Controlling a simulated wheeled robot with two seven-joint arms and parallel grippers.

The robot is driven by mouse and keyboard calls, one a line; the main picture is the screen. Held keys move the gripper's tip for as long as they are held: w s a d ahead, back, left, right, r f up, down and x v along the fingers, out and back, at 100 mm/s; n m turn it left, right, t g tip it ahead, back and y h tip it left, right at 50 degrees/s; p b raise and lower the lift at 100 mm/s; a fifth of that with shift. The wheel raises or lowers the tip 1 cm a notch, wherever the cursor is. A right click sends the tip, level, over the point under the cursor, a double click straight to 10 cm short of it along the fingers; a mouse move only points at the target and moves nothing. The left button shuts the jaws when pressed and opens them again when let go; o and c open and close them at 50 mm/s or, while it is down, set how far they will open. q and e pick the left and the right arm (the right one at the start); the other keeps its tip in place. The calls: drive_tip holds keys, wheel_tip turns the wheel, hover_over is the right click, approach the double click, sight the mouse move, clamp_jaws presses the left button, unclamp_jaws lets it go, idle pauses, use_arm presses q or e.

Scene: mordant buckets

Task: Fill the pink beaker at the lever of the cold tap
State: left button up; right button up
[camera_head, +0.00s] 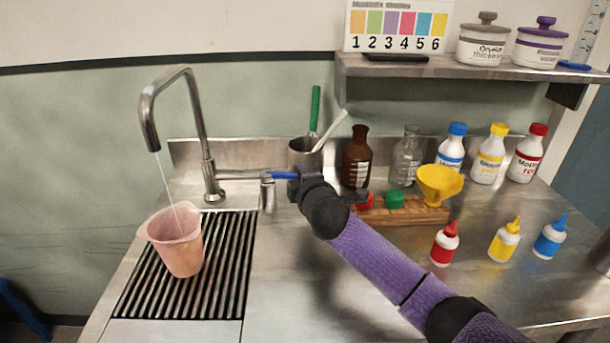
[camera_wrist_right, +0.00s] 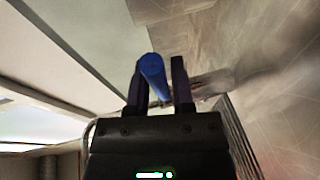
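The pink beaker (camera_head: 182,250) stands on the slatted drain grate under the tap spout, seen in the head view. A thin stream of water (camera_head: 167,180) runs from the spout of the steel tap (camera_head: 199,120) into the beaker. The water level inside cannot be made out. My right gripper (camera_head: 292,177) is at the blue lever (camera_head: 283,175) to the right of the tap. In the right wrist view the lever (camera_wrist_right: 153,72) lies between the two fingers (camera_wrist_right: 158,88). Whether both fingers press on it is unclear. My left gripper is not in view.
My right arm crosses the counter from the lower right. Behind it are a steel cup (camera_head: 304,153), a brown bottle (camera_head: 356,157), a yellow funnel (camera_head: 440,184) and a wooden rack (camera_head: 402,213). Several capped bottles stand at right.

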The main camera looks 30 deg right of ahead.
drive_tip(key=o, duration=0.3)
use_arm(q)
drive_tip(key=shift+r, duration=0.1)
use_arm(e)
drive_tip(key=shift+o, duration=0.2)
drive_tip(key=shift+r, duration=0.1)
use_arm(q)
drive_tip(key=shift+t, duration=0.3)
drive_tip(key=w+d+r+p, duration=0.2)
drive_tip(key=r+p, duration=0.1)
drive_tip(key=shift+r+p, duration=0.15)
drive_tip(key=shift+p, duration=0.15)
use_arm(e)
drive_tip(key=v, duration=1)
